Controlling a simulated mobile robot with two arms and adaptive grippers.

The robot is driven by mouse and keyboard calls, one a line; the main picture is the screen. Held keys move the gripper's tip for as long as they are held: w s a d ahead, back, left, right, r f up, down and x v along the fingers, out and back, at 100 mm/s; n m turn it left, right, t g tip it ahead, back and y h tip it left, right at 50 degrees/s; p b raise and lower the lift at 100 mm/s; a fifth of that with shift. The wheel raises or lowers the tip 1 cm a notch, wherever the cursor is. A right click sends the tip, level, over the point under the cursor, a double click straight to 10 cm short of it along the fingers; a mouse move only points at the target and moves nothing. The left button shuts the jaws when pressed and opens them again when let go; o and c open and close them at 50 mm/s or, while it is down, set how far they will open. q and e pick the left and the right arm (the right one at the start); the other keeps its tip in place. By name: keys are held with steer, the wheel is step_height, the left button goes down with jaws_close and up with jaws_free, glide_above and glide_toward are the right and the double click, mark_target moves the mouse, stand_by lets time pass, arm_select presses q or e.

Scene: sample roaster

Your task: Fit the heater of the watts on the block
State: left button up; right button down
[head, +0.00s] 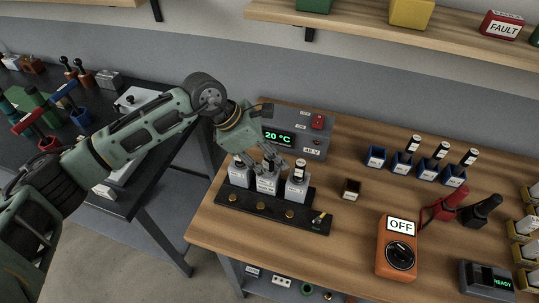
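Three grey metal blocks with white labels stand in a row on a black base: the left block (239,177), the middle block (267,184) and the right block (297,191). Dark heater tops with pale labels rise from them; the right one (300,168) shows best. Label writing is too small to read. My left gripper (271,166) points down over the middle block, around or close to its dark top. Whether its fingers touch that top is unclear. Several dark heaters (413,145) with white labels stand in blue holders (401,165) at right. My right gripper is out of view.
A grey controller (311,147) reading 20 °C stands behind the blocks. A small dark-topped box (350,189), an orange meter (397,250) marked OFF, red and black probes (447,204) and a READY device (487,278) sit to the right. Bare wood lies between them.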

arm_select(q)
steer(key=shift+r+p, duration=0.55)
steer(key=shift+r, duration=0.15)
steer(key=b+v, duration=0.2)
steer(key=shift+a+r, duration=0.25)
steer(key=shift+a, duration=0.15)
steer(key=b+v, duration=0.3)
steer(key=v, duration=0.5)
steer(key=shift+r, duration=0.45)
steer(key=shift+a, duration=0.1)
